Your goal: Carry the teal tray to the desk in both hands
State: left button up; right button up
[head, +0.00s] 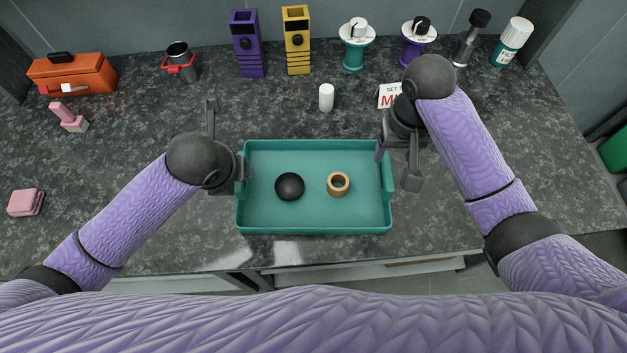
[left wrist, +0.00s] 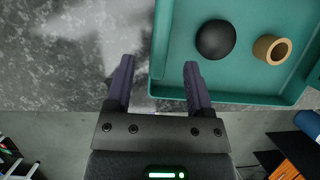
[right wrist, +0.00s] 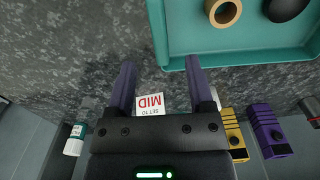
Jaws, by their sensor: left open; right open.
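The teal tray (head: 315,215) lies flat near the front of the dark stone counter. It holds a black ball (head: 289,186) and a tan ring (head: 338,184). My left gripper (head: 241,168) is open at the tray's left end. In the left wrist view its fingers appear on either side of the tray's side wall (left wrist: 158,45). My right gripper (head: 383,150) is open at the right end, towards the back corner. In the right wrist view the tray's edge (right wrist: 158,40) shows between its fingers. Contact with the walls cannot be told.
A white cylinder (head: 326,97) and a sign reading MID (head: 388,96) stand behind the tray. Purple (head: 247,45) and yellow (head: 297,40) devices, knobs and bottles line the back. An orange box (head: 72,74) and a pink block (head: 26,202) sit left. The counter's front edge is close.

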aim_at(388, 169)
pick_arm(q)
jog(key=x, duration=0.6)
jog(key=shift+w+f, duration=0.2)
jog(key=shift+f, duration=0.05)
pick_arm(e)
notch_tip(388, 169, down, 7)
jog(key=shift+r, duration=0.2)
pick_arm(q)
grip_shut()
pick_arm(e)
grip_shut()
jog(key=shift+r, duration=0.1)
dwell(0.3)
